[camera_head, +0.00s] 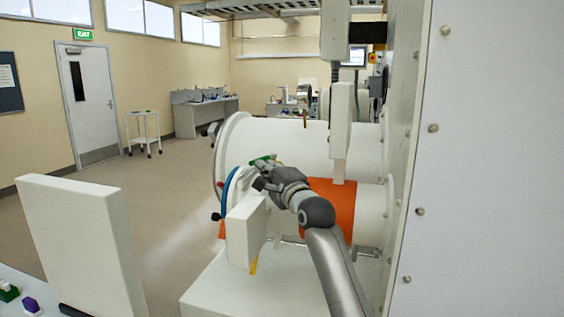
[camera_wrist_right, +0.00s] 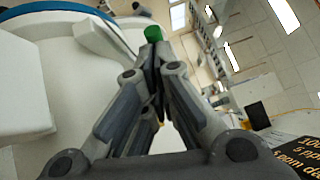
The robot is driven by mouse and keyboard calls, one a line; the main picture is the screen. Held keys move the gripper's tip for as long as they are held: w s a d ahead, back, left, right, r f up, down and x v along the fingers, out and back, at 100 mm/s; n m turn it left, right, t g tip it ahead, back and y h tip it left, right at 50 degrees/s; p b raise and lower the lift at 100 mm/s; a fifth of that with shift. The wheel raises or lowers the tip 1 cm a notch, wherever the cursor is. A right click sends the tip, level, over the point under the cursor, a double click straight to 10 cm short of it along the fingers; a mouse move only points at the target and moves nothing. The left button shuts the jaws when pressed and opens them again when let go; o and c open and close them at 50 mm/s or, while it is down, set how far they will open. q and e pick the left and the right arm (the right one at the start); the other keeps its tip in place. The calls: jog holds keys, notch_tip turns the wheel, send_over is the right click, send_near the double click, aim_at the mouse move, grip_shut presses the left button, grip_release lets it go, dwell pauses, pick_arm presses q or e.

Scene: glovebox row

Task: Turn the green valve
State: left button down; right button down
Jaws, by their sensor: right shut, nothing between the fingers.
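The green valve (camera_head: 262,160) shows at the front end of the white cylinder, above the blue ring. It is small here and partly hidden behind my right gripper (camera_head: 262,179). In the right wrist view, the green valve (camera_wrist_right: 153,33) stands just beyond my right fingertips (camera_wrist_right: 155,62). The fingers are shut with nothing between them; whether the tips touch the valve I cannot tell. My left gripper is not in view.
A blue ring (camera_head: 228,188) rims the cylinder's end, and an orange band (camera_head: 332,204) wraps the smaller cylinder. A white panel (camera_head: 82,247) stands at the left. A tall white wall (camera_head: 490,160) closes off the right. Floor (camera_head: 165,200) is open towards the door.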

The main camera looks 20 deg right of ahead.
jog(key=shift+w+a+p, duration=0.9)
jog(key=shift+a+p, duration=0.25)
jog(key=shift+a, duration=0.05)
